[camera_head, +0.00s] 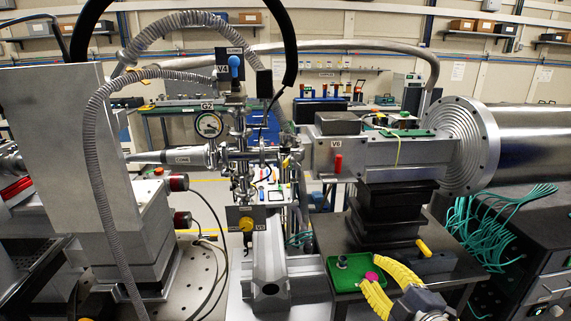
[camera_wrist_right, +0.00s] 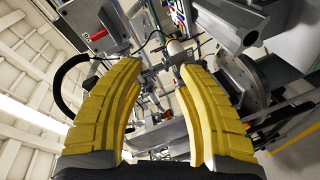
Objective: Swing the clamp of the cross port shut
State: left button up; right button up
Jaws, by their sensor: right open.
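My right gripper (camera_head: 369,273) is low at the right in the head view, over the green tray, well apart from the cross. Its yellow fingers are open. In the right wrist view my gripper (camera_wrist_right: 160,66) has nothing between its fingers, and pipework shows beyond them. My left gripper is not in view.
The green tray (camera_head: 342,282) holds small parts and a pink knob (camera_head: 372,276) near my right fingertips. The V6 valve (camera_head: 337,158) and black bellows stand between gripper and wall. Blue-knobbed V4 (camera_head: 234,66) and yellow-knobbed V3 (camera_head: 246,224) sit above and below the cross. Hoses arch overhead.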

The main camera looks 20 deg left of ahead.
jog(key=a+r+n+g+y, duration=0.2)
jog(key=a+r+n+y, duration=0.3)
jog(key=r, duration=0.6)
jog(key=n+g+y, duration=0.2)
jog(key=n+g, duration=0.2)
jog(key=n, duration=0.3)
send_near(287, 164)
jog(key=x, duration=1)
jog(key=shift+a, duration=0.2)
grip_shut()
